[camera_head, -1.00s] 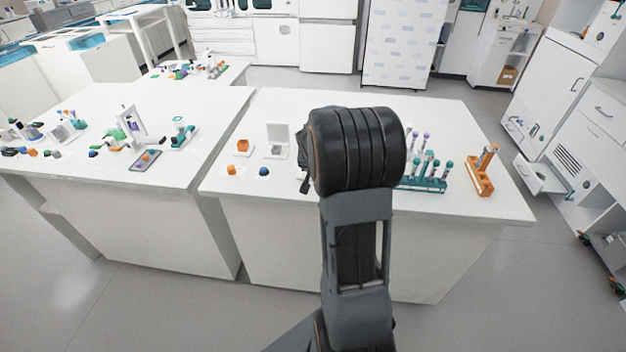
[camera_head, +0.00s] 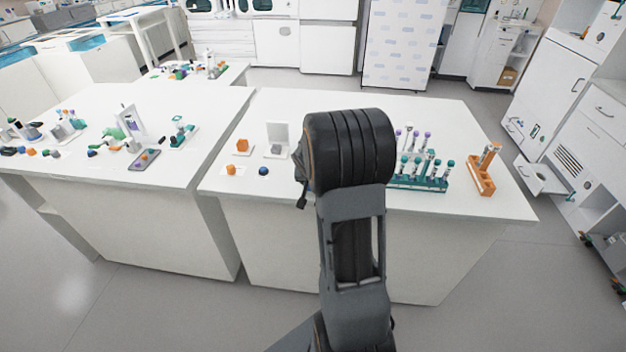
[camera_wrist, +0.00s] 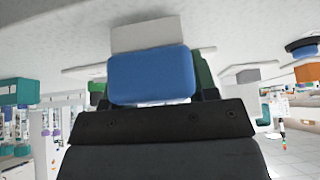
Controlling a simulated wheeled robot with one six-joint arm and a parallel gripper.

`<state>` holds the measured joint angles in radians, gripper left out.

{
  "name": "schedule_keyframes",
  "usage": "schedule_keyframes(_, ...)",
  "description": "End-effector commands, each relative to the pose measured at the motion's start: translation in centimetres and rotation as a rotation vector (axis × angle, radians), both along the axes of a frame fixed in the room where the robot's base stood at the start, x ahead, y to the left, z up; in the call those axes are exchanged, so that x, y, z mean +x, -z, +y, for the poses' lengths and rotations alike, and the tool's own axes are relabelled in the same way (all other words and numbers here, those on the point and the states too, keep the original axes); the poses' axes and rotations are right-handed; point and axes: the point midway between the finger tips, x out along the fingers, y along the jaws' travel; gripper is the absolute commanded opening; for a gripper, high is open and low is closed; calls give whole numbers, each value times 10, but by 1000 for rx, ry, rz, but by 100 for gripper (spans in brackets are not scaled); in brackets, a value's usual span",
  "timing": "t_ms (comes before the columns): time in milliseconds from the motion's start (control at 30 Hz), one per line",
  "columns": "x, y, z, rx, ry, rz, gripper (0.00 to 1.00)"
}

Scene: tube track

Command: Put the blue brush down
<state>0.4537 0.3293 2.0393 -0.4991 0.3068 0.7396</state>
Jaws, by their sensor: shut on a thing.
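The blue brush (camera_wrist: 150,76) shows in the wrist view as a rounded blue block, with a pale grey block (camera_wrist: 146,34) directly above it in the picture. My gripper (camera_wrist: 152,92) is shut on the blue brush, with dark fingers at its sides. The white table top fills the upper part of that tilted-over view, close to the pale grey block; I cannot tell whether they touch. In the head view my arm hides the gripper and the brush above the right white table (camera_head: 260,110).
A teal rack (camera_head: 425,183) with several tubes and an orange rack (camera_head: 480,175) stand right of my arm. An orange cube (camera_head: 242,146), a white stand (camera_head: 278,137) and a small blue piece (camera_head: 263,171) are to its left. The table's back stretch is clear.

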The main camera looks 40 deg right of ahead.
Motion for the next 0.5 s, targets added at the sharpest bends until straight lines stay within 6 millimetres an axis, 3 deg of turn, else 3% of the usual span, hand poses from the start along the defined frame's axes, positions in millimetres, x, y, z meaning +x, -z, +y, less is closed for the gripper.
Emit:
schedule_keyframes(67, 0, 4, 0, 0, 1, -1, 34)
schedule_keyframes(100, 0, 2, 0, 0, 1, 0, 56)
schedule_keyframes(300, 0, 2, 0, 0, 0, 0, 75)
schedule_keyframes(500, 0, 2, 0, 0, 0, 0, 78)
